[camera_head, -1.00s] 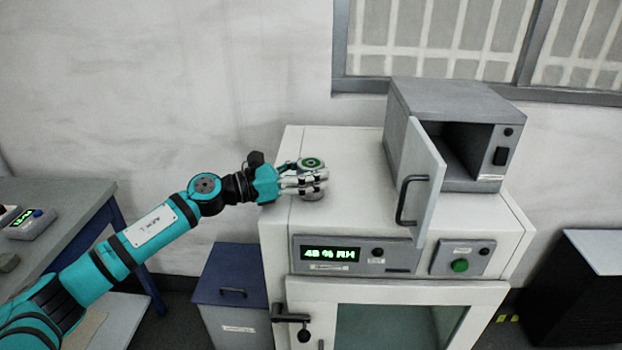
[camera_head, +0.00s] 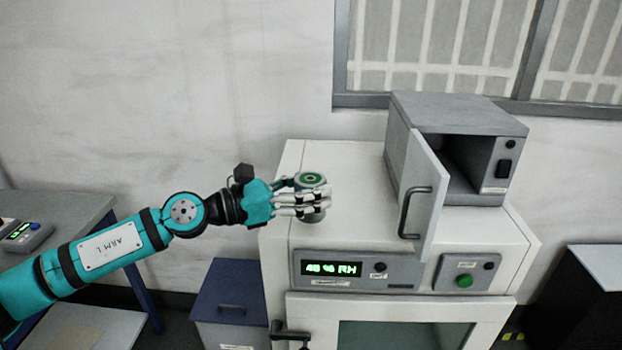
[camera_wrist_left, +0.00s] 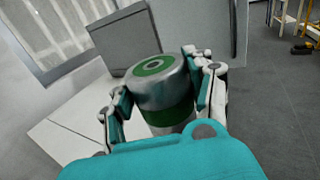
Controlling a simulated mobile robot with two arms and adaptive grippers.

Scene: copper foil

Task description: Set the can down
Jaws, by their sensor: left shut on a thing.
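The can (camera_head: 312,180) is a short silver cylinder with a green ring on its lid. It is upright over the left part of the white cabinet's top (camera_head: 345,165). My left gripper (camera_head: 302,203) is shut on it, with the fingers around its side. In the left wrist view the can (camera_wrist_left: 160,85) shows a green band, and the fingers of my left gripper (camera_wrist_left: 165,95) flank it. My right gripper is not in view.
A grey box oven (camera_head: 460,115) with its door (camera_head: 424,190) swung open stands on the cabinet, right of the can. The cabinet's front carries a display panel (camera_head: 340,268). A blue-lidded bin (camera_head: 230,290) stands at lower left. A table (camera_head: 60,225) is at far left.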

